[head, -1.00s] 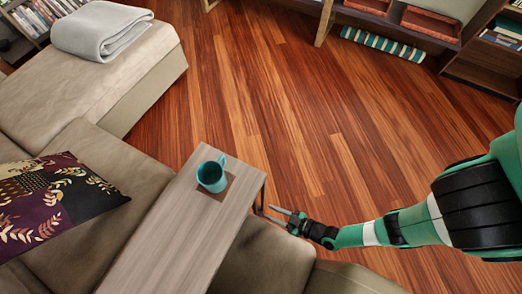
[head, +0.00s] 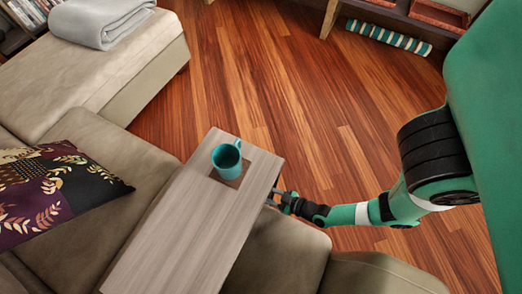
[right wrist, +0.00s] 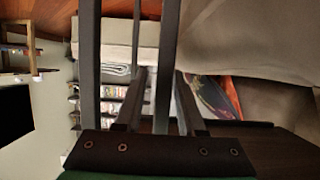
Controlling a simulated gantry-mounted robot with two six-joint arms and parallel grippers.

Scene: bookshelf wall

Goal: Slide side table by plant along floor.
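The side table (head: 178,225) has a pale wood-grain top and stands against the sofa in the head view. A teal mug (head: 227,158) stands on a brown square coaster (head: 241,179) near its far end. My right gripper (head: 276,197) is at the table's right edge, its tips partly hidden by the top. In the right wrist view, the right gripper's fingers (right wrist: 160,80) are spread apart. A dark upright bar (right wrist: 167,45), apparently part of the table frame, lies between them, with a gap at the left finger. My left gripper is not in view. No plant is visible.
A beige sofa (head: 280,255) borders the table, with a patterned cushion (head: 95,170) and a folded grey blanket (head: 100,20). Open wooden floor (head: 270,80) lies beyond the table. A shelf unit (head: 400,22) with a striped roll (head: 388,37) below it stands at the back.

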